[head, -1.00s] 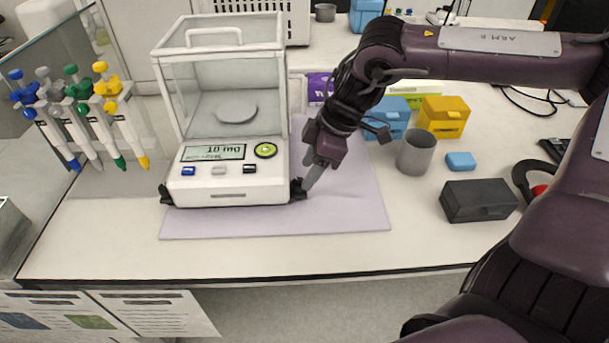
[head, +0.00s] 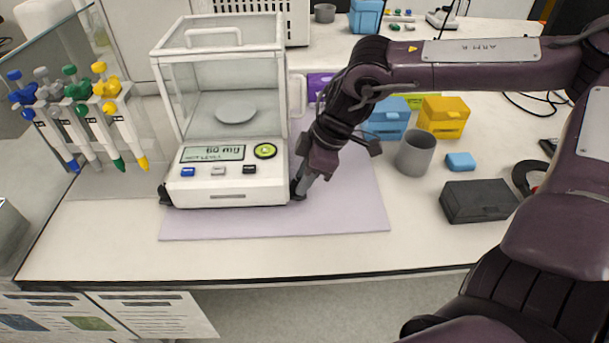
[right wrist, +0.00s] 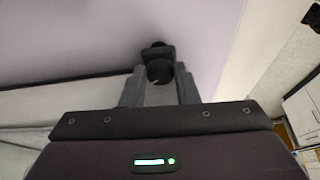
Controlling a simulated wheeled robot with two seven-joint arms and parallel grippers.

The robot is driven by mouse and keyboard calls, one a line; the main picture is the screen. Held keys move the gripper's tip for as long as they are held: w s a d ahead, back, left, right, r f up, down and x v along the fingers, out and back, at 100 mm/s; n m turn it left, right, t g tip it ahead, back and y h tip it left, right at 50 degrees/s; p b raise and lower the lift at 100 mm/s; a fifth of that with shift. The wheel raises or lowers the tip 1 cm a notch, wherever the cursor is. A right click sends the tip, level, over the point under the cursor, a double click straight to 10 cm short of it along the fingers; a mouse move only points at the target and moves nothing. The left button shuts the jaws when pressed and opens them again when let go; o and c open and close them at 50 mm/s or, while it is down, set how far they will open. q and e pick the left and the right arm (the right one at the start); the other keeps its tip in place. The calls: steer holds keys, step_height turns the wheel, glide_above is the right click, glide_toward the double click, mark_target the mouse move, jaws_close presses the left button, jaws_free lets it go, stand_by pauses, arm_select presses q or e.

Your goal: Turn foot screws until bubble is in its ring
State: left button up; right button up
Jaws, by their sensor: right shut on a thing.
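The white balance (head: 225,190) with a glass draft shield stands on a lilac mat (head: 345,215). Its display (head: 212,153) reads about 60 mg with "NOT LEVEL" below. A round green level (head: 265,151) sits right of the display; its bubble is too small to place against the ring. A black foot screw (head: 166,196) shows at the front left corner. My right gripper (head: 299,188) is at the front right corner, mostly covering the foot screw there. In the right wrist view its fingers are shut on that black foot screw (right wrist: 159,71). My left gripper is out of view.
A rack of pipettes (head: 85,115) stands left. Right of the mat are a grey cup (head: 415,153), blue box (head: 388,120), yellow box (head: 444,118), small blue block (head: 460,162) and dark box (head: 478,201). The mat's front part is clear.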

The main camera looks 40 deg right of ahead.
steer(key=shift+w+d+f+n+b, duration=0.1)
steer(key=shift+w+f+n+b, duration=0.1)
steer(key=shift+n+b, duration=0.4)
steer(key=shift+n+g, duration=0.4)
steer(key=shift+n, duration=0.1)
steer(key=shift+r+n+b, duration=0.15)
steer(key=shift+n+b, duration=0.15)
steer(key=shift+n, duration=0.1)
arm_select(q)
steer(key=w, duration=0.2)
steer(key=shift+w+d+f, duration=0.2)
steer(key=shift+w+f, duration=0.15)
arm_select(e)
steer(key=shift+y, duration=0.3)
steer(key=o, duration=1)
steer(key=shift+c, duration=0.2)
